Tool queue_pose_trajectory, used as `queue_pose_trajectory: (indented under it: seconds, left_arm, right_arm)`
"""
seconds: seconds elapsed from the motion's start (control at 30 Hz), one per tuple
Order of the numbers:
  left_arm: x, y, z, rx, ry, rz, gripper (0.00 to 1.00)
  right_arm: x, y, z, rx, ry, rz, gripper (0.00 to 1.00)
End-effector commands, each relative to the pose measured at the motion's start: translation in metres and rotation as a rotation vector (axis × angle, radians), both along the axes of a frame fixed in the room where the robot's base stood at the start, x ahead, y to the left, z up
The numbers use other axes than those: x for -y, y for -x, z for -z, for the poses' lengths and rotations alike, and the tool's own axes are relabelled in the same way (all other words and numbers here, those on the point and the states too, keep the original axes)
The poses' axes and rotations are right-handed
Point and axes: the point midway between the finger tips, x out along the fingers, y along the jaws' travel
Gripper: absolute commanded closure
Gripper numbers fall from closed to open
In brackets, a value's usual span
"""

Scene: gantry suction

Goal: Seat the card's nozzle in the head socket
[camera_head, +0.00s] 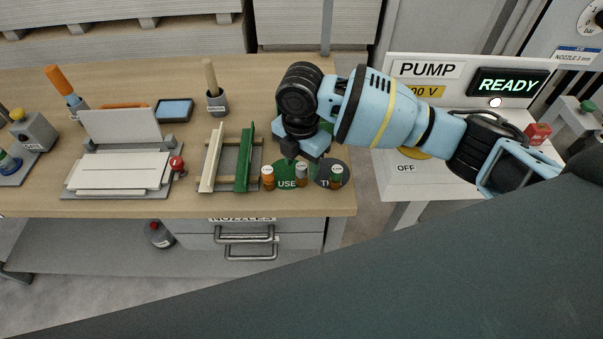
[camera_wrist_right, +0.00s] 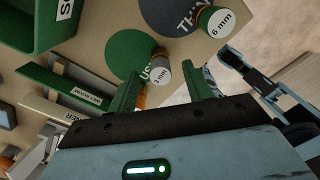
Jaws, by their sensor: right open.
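The card (camera_head: 577,55) at the top right reads "NOZZLE 3 mm". Short nozzles stand near the bench's front edge: an orange one (camera_head: 268,178), a middle one (camera_head: 301,176) at the green "USE" disc, and one at the dark disc (camera_head: 336,178). In the right wrist view the tops read 3 mm (camera_wrist_right: 162,76) and 6 mm (camera_wrist_right: 217,22). My right gripper (camera_head: 300,160) is open above the green disc. In its wrist view, the 3 mm nozzle appears between its green fingers (camera_wrist_right: 162,88); contact cannot be told. I cannot identify the head socket. My left gripper is out of view.
A slotted rack (camera_head: 205,188) with a green bar (camera_head: 244,160) lies left of the discs. Further left are a white-plate fixture (camera_head: 115,175) and tool cups (camera_head: 217,103). The pump cabinet (camera_head: 420,175), reading READY, stands right of the bench.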

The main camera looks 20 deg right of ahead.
Motion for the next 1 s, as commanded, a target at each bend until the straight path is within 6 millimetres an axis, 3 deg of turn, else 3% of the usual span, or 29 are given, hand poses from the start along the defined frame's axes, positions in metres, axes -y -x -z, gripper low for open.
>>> queue_pose_trajectory:
  seconds: [0.2,0.53,0.9,1.0]
  left_arm:
    - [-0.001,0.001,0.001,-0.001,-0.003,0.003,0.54]
    - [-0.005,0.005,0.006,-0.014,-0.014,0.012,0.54]
    - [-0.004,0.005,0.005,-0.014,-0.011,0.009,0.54]
    - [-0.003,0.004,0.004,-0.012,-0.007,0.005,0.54]
  right_arm:
    - [0.001,0.001,0.028,-0.001,0.001,0.000,0.50]
    - [0.001,0.001,0.033,0.000,0.000,-0.001,0.51]
    - [0.001,0.000,0.033,0.001,-0.001,0.000,0.99]
    - [0.001,0.000,0.033,0.001,-0.001,-0.001,1.00]
